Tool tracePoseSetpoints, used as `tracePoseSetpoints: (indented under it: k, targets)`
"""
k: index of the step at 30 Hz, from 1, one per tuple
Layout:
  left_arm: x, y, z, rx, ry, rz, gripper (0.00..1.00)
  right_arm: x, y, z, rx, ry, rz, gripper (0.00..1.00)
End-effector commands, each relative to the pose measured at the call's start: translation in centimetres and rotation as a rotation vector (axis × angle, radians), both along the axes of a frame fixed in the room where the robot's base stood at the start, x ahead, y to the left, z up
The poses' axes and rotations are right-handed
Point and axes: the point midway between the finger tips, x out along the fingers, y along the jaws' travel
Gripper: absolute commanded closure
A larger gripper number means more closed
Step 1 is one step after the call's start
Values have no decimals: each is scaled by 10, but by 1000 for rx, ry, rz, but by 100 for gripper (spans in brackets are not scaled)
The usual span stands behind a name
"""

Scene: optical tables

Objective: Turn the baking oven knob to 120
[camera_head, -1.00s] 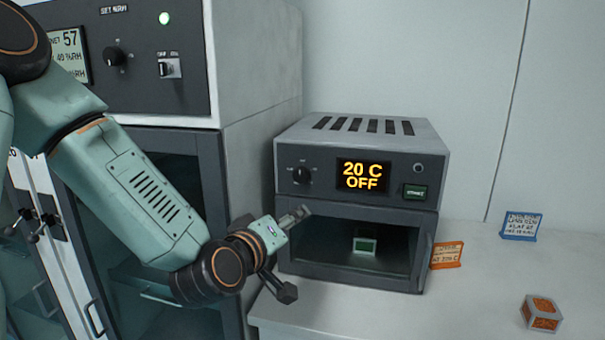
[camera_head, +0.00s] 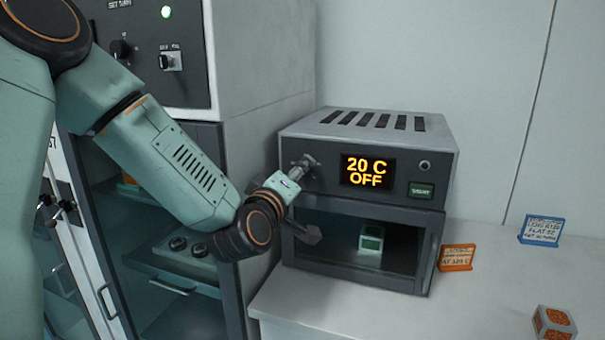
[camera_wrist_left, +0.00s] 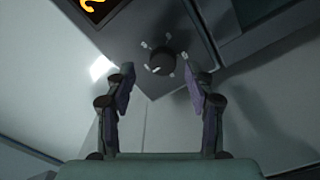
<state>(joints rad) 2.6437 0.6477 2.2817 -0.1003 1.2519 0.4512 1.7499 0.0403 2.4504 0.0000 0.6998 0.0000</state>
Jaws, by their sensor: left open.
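The baking oven (camera_head: 365,150) is a grey box on the white bench, with a display (camera_head: 367,171) reading "20 C OFF" and a green-lit button (camera_head: 420,190). Its round dark knob (camera_wrist_left: 161,61) shows in the left wrist view, ahead of the fingertips and roughly between them, with white marks around it. In the head view my gripper and wrist hide the knob. My left gripper (camera_wrist_left: 160,78) is open with a finger on each side below the knob; it appears apart from it. My right gripper is not in view.
A tall cabinet unit (camera_head: 262,70) stands left of the oven. An orange sign (camera_head: 457,258), a blue sign (camera_head: 541,229) and a small box (camera_head: 553,322) stand on the bench at right. A small green-faced item (camera_head: 371,238) is inside the oven. The bench's middle is clear.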

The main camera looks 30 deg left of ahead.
Motion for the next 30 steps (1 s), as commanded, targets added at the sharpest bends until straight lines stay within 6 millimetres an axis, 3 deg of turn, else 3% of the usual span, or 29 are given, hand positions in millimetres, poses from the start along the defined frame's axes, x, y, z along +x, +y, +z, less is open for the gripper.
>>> tracePoseSetpoints:
  k: [6, 16, 30]
  targets:
    - [20, 3, 0, 2, 0, 0, 46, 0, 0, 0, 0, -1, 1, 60]
    - [24, 3, 0, 0, 2, 1, 47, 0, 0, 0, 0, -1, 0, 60]
    - [23, 3, -1, -1, 2, 2, 87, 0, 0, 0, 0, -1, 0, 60]
